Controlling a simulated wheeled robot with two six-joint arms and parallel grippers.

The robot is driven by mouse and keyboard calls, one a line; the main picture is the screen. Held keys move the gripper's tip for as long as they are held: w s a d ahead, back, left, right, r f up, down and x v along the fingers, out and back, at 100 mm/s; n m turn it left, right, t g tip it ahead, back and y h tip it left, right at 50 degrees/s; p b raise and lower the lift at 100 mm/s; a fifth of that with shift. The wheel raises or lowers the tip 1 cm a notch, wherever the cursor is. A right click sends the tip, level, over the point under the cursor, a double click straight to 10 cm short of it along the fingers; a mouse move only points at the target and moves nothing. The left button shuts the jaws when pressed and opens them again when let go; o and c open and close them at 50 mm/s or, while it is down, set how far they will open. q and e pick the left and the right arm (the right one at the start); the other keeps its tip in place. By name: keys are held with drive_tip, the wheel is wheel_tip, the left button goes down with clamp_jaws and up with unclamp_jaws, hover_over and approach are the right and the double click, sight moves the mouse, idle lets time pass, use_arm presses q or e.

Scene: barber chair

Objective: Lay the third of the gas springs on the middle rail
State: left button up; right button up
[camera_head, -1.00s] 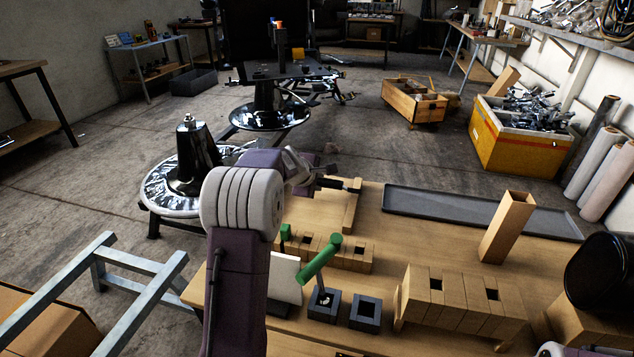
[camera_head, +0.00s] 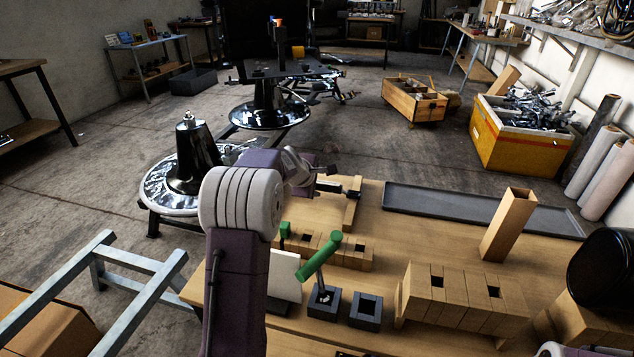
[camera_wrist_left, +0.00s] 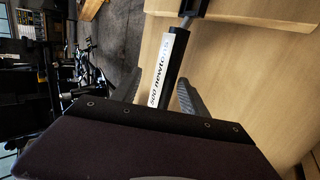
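A gas spring (camera_wrist_left: 169,68), a black cylinder with a white label and thin rod, runs between the fingers of my left gripper (camera_wrist_left: 160,95) in the left wrist view. The fingers stand apart, with a gap beside the spring, so the gripper looks open around it. In the head view my left gripper (camera_head: 326,178) is at the bench's far left, next to a short wooden rail (camera_head: 352,208). The dark spring end (camera_head: 347,191) shows by this rail; I cannot tell whether it rests on it. Which rail is the middle one is unclear.
The bench holds a long grey tray (camera_head: 470,210), an upright wooden block (camera_head: 507,225), slotted wooden blocks (camera_head: 460,300) and a green-handled tool (camera_head: 320,256) in a grey block. A blue-grey metal frame (camera_head: 140,305) stands left.

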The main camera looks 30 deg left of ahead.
use_arm(q)
drive_tip(key=p+v, duration=0.1)
drive_tip(key=v, duration=0.7)
drive_tip(key=shift+s+r+p, duration=0.3)
drive_tip(key=shift+r+p, duration=0.05)
drive_tip(key=shift+p, duration=0.05)
